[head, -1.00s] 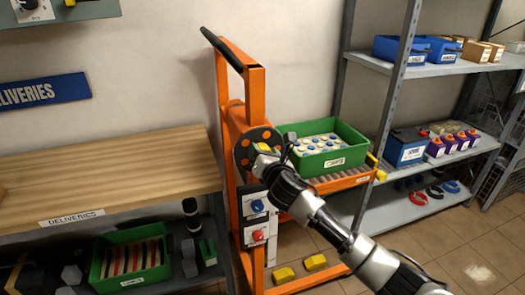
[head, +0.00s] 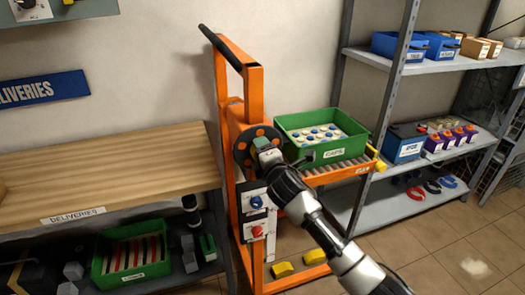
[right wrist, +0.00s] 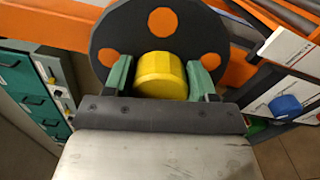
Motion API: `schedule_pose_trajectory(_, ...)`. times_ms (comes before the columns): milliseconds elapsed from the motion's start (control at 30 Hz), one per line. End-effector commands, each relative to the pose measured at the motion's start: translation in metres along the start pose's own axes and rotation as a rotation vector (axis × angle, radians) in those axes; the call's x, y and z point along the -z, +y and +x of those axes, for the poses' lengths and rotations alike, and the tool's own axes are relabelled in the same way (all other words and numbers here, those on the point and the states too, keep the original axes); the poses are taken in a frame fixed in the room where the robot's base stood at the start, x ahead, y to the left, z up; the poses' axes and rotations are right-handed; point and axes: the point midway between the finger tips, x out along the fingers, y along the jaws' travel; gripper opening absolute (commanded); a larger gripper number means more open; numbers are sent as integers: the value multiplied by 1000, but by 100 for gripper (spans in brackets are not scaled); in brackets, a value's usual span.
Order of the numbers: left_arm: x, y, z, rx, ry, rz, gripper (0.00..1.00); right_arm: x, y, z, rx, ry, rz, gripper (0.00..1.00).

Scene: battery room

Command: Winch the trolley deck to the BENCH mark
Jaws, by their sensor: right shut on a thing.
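The orange trolley (head: 255,85) stands against the wall, with a dark winch wheel (head: 241,151) with orange spots on its mast. My right gripper (right wrist: 160,78) is shut on the yellow winch knob (right wrist: 163,70); its green fingers lie on either side of the knob. In the head view this gripper (head: 263,146) hides the knob and part of the wheel. The roller deck (head: 345,170) carries a green crate (head: 345,151) of round-topped cells. I cannot make out a BENCH mark. My left gripper is not in view.
A wooden bench (head: 110,180) labelled DELIVERIES stands left of the trolley, with a green crate (head: 133,280) on its lower shelf. A grey rack (head: 440,70) stands at the right. Blue (head: 256,203) and red (head: 257,231) knobs sit on panels below the wheel.

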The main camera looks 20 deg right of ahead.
Motion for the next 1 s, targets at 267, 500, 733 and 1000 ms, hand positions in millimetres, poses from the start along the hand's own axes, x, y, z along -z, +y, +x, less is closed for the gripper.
schedule_pose_trajectory(267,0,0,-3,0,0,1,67,1,-2,0,3,0,266,32)
schedule_pose_trajectory(500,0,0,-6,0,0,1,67,1,-3,0,3,-1,495,32)
schedule_pose_trajectory(733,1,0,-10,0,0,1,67,2,-4,0,3,-1,713,32)
schedule_pose_trajectory(1000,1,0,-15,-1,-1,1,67,3,-5,0,4,-1,970,32)
